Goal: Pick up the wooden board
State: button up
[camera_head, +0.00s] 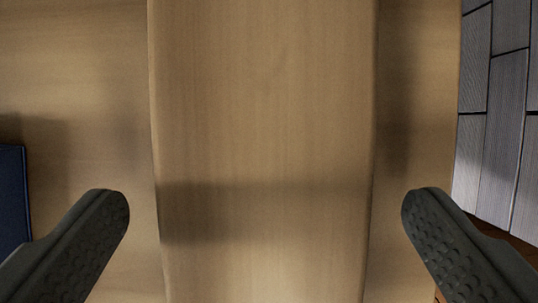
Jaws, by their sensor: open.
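The wooden board (265,110) is light brown with rounded long edges and runs from the top to the bottom of the view. It lies on a wooden surface of much the same colour. My gripper (265,215) is open, with one dark textured finger on each side of the board. A gap shows between each finger and the board's edge. Both ends of the board are outside the view. How high the fingers are above the surface I cannot tell.
The wooden table (80,80) ends at an edge right of the board. Grey tiles or planks (500,110) show beyond that edge, lower down. A dark blue object (12,195) is partly visible at the left border. The table between it and the board is bare.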

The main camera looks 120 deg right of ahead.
jog(key=shift+w+a+f, duration=0.1)
jog(key=shift+f, duration=0.25)
jog(key=c, duration=1.2)
jog(key=shift+o, duration=0.2)
jog(key=shift+r, duration=0.15)
